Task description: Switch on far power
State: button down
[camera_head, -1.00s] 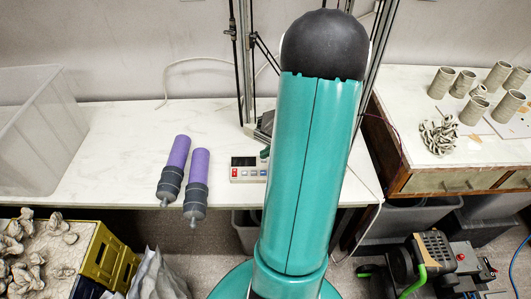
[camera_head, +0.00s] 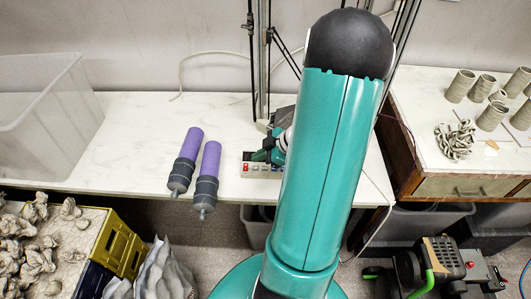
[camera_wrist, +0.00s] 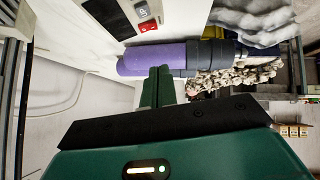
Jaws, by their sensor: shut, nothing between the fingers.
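A small white control panel (camera_head: 249,171) with a dark display and a row of buttons sits near the front edge of the white table. In the wrist view, its edge shows a red switch (camera_wrist: 148,26) beside a pale button (camera_wrist: 141,10), near the dark display (camera_wrist: 109,15). My green gripper (camera_head: 267,152) is over the panel and hides part of it. In the wrist view, my fingers (camera_wrist: 160,72) are together and empty, apart from the red switch in the picture. I cannot tell which control is the far power, nor whether my fingertips touch the panel.
Two purple cartridges (camera_head: 193,145) (camera_head: 210,160) with grey ends lie left of the panel. Printer poles (camera_head: 262,60) rise behind it. A clear bin (camera_head: 50,120) stands at the left. Clay cups (camera_head: 460,86) stand on the right table.

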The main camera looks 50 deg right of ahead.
aim_at(243, 169)
jog(key=x, duration=0.5)
jog(key=shift+f, duration=0.2)
jog(key=shift+d+f, duration=0.25)
jog(key=shift+f, duration=0.75)
jog(key=shift+w+d+f, duration=0.1)
jog(key=shift+w+f, duration=0.1)
jog(key=shift+f, duration=0.5)
jog(key=shift+f, duration=0.2)
jog(key=shift+w+d+r, duration=0.35)
jog(key=shift+w+d, duration=0.1)
jog(key=shift+d, duration=0.1)
